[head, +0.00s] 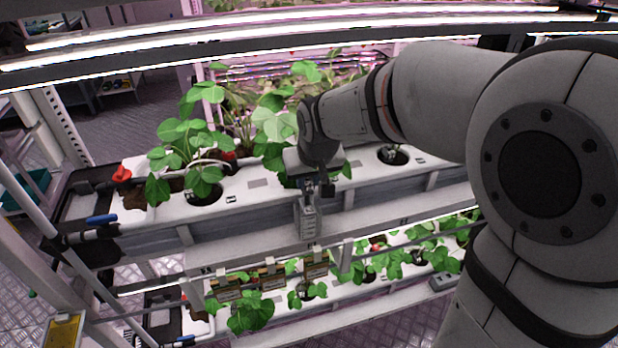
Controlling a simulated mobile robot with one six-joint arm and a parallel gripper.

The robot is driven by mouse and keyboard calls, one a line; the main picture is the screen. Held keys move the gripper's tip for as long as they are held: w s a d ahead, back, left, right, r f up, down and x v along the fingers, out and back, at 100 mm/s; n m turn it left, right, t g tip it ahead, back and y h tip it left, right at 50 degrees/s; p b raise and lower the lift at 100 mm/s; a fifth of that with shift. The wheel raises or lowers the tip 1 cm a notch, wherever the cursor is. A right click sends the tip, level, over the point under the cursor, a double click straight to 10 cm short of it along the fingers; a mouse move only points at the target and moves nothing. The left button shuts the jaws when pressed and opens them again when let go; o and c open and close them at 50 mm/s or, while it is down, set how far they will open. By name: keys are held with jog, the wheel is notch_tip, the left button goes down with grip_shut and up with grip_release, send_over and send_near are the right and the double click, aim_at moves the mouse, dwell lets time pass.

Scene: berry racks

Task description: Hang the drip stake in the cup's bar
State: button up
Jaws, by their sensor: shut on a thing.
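My gripper (326,190) is over the front edge of the upper white trough (252,195), near its middle, pointing down. It is shut on a small thin thing, which fits the drip stake, but the stake's shape is too small and dark to make out. A grey ridged block (308,222) shows at the trough's front face, just below and left of the fingers. One planting cup (203,196) sits left of the gripper with a leafy plant. Another cup (393,156) with a dark opening sits to the right. I cannot make out a bar in either cup.
Strawberry plants (180,140) rise behind and left of my gripper. A lower trough (285,318) holds more plants and several small boxes (272,274). Bright light bars (280,32) cross above. A red fitting (121,174) stands at the trough's left end.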

aim_at(310, 189)
jog(key=shift+f+b, duration=0.55)
dwell(1.0)
jog(key=shift+f+b, duration=1.4)
jog(key=shift+f, duration=0.25)
jog(key=o, duration=1)
jog(key=shift+o, duration=0.5)
jog(key=o, duration=0.3)
jog(key=shift+o, duration=0.2)
jog(key=shift+r+p, duration=1.95)
jog(key=shift+r, duration=1.05)
